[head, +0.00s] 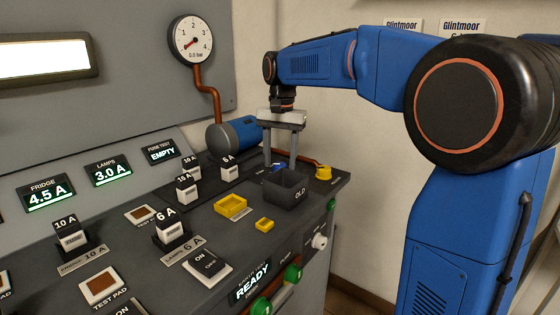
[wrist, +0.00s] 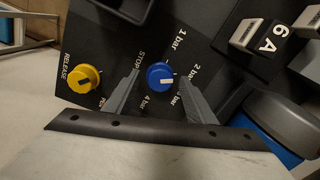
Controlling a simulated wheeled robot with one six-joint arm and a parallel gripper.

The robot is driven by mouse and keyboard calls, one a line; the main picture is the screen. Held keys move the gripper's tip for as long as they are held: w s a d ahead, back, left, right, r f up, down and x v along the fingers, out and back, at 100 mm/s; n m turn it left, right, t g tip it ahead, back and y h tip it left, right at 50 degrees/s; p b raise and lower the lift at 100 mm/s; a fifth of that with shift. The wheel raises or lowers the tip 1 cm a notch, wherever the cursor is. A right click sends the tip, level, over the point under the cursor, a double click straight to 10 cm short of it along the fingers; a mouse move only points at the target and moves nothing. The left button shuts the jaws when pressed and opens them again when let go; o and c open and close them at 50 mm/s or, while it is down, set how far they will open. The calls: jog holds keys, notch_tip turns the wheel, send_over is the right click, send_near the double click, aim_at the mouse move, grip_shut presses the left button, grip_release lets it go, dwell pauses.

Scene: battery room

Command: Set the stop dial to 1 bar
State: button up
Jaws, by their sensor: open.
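The stop dial (wrist: 158,71) is a blue round knob with a pale mark on its lower part; I cannot tell exactly which label the mark meets. The word STOP is at its left, 1 bar at its upper right, other bar labels to the right and below. In the head view a bit of the blue dial (head: 277,169) shows low between my fingers. My gripper (head: 280,164) points down over it, open. In the wrist view the fingers of my gripper (wrist: 159,78) stand on either side of the dial, with visible gaps.
A yellow RELEASE knob (wrist: 84,79) is left of the dial in the wrist view. In the head view a black OLD bin (head: 287,188) stands just in front of my gripper. A blue pump (head: 234,135) is behind to the left. The wall gauge (head: 192,40) reads 0.0 bar.

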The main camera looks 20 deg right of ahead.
jog(key=shift+f, duration=0.3)
jog(key=c, duration=1)
jog(key=shift+c, duration=0.2)
jog(key=n, duration=0.5)
jog(key=shift+n, duration=0.3)
jog(key=n, duration=0.6)
jog(key=shift+n, duration=0.3)
